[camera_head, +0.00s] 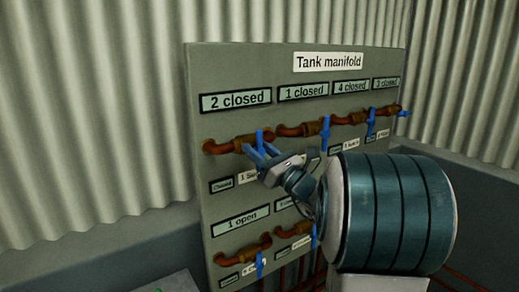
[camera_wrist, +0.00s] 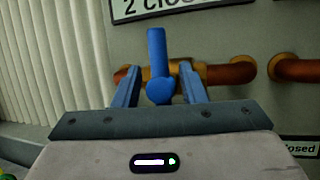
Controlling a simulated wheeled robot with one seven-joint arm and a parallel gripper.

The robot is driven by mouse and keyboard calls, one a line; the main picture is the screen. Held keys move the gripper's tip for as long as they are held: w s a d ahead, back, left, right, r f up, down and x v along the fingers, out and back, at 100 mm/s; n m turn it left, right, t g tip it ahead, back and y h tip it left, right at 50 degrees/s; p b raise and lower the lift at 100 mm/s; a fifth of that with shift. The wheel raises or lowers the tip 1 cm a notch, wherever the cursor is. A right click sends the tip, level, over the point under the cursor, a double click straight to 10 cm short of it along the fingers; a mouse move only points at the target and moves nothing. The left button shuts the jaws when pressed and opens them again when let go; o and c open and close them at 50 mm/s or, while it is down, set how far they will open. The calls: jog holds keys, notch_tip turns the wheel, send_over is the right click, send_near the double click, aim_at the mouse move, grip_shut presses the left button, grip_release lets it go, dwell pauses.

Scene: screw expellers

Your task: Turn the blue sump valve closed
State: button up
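The manifold board (camera_head: 225,180) carries valves with blue lever handles. The top-left valve handle (camera_head: 260,137) stands roughly upright on a copper pipe with a brass body, under a display reading "2 closed". It also shows in the wrist view (camera_wrist: 157,48). My gripper (camera_head: 258,150) is at this valve, with its fingers apart, one on each side of the handle's hub in the wrist view (camera_wrist: 160,72). Contact with the handle cannot be told. The small label (camera_head: 248,175) below is partly hidden and too small to read surely, so I cannot tell which valve is the sump one.
Displays (camera_head: 304,91) along the top row read "1 closed", "4 closed" and "3 closed" to the right, each above another blue-handled valve. A lower display (camera_head: 241,219) reads "1 open" above a lower valve (camera_head: 261,262). My arm covers the board's lower right.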

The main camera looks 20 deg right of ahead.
jog(key=shift+d, duration=0.1)
jog(key=b+v, duration=0.3)
jog(key=v, duration=1)
jog(key=shift+s, duration=0.3)
jog(key=shift+f, duration=0.15)
